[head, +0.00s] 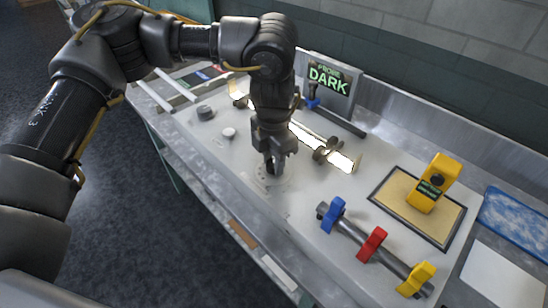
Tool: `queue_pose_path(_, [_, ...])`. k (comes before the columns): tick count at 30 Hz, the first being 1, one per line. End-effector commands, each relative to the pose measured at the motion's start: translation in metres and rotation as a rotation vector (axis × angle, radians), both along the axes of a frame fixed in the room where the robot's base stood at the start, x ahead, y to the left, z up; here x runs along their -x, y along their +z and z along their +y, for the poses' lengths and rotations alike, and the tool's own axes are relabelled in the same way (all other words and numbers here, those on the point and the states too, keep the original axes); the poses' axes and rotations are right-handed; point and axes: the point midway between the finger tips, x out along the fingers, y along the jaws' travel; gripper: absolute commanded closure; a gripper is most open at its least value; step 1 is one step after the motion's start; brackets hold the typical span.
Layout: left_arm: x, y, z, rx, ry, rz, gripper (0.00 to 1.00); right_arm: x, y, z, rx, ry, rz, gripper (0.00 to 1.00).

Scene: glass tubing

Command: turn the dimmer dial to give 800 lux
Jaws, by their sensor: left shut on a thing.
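My left gripper (273,168) comes straight down onto the bench and is shut on the dimmer dial, a small dark knob. The fingers hide most of the dial. A faint ring of marks (262,184) shows on the bench around it. A yellow meter (436,182) with a dark round sensor and a small green display stands on a tan, dark-edged mat (389,193) to the right. Its reading is too small to make out. A glowing glass tube (340,160) runs behind my gripper. My right gripper is not in view.
A sign reading "PROBE DARK" (329,77) stands at the back. A grey pipe with blue (333,214), red (371,244) and yellow (416,279) valve handles lies at front right. A dark grey knob (205,112) and a white knob (229,133) sit to the left.

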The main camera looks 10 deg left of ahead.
Motion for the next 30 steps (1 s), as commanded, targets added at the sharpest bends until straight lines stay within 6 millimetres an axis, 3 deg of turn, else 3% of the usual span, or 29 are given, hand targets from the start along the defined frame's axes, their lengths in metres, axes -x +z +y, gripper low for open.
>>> queue_pose_path(15, [0.0003,0.0,-0.0005,0.001,-0.45,0.001,0.91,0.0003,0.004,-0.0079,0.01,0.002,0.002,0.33])
queue_pose_path(30, [0.0005,-0.0005,-0.0006,0.001,-0.645,0.001,0.91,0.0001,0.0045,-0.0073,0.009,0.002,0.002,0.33])
